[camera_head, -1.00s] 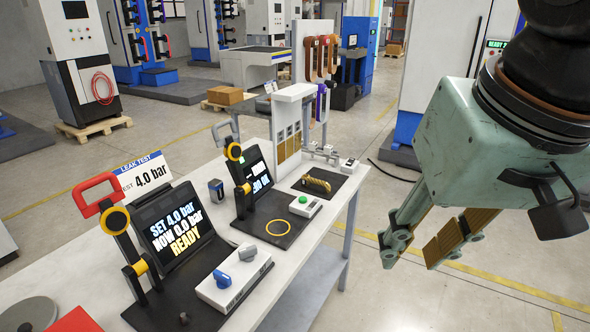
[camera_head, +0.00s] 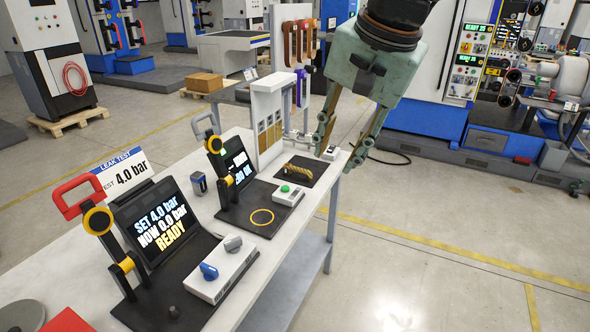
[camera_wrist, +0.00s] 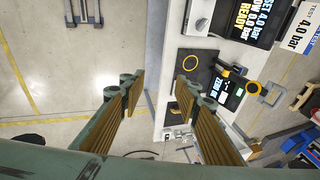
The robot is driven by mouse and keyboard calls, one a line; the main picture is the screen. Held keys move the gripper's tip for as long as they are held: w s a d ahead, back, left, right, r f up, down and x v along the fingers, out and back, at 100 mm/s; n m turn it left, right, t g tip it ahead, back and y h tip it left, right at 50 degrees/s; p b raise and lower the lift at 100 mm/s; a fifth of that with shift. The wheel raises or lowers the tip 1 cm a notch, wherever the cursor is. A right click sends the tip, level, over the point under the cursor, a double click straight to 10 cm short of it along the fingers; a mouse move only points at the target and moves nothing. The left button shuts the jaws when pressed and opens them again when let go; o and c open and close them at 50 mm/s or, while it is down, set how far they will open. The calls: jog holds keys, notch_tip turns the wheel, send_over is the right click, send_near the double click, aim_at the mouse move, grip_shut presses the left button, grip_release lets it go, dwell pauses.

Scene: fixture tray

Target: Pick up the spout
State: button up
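A brass-coloured, curved, ridged piece (camera_head: 302,170), which may be the spout, lies on a black mat (camera_head: 318,182) at the far end of the white bench. My gripper (camera_head: 340,150) is open and empty, pointing down near the bench's far right corner. It appears above and to the right of the brass piece and apart from it. In the wrist view, my gripper (camera_wrist: 157,88) shows two tan-padded fingers spread wide, with bench edge and floor between and beyond them. The right finger partly hides the mat area there, so the brass piece is not clear.
A white-and-brown upright stand (camera_head: 268,120) is behind the mat. A small box with a green button (camera_head: 287,192) is close in front. Two test stations with screens (camera_head: 160,222) and clamp handles (camera_head: 72,195) fill the near bench. Open floor (camera_head: 430,220) is to the right.

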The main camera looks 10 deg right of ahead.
jog(key=w+f+m+p, duration=0.2)
jog(key=w+m, duration=0.3)
jog(key=w, duration=1)
jog(key=w+d+f+m+p, duration=0.2)
jog(key=w+f+m, duration=0.4)
jog(key=w+f, duration=0.4)
jog(key=w+d+f+m+y+p, duration=0.1)
jog(key=w+f+m, duration=0.4)
jog(key=w, duration=1.5)
notch_tip(320, 180, down, 5)
jog(key=shift+d+f+m+p, duration=0.2)
jog(key=shift+d+m+p, duration=0.3)
jog(key=shift+d, duration=0.4)
jog(key=shift+f, duration=0.2)
send_over(301, 172)
jog(key=shift+f+b, duration=0.45)
jog(key=shift+f, duration=3.25)
jog(key=shift+f, duration=0.1)
jog(key=shift+b+x, duration=0.5)
jog(key=shift+x, duration=2.05)
jog(key=shift+d, duration=0.1)
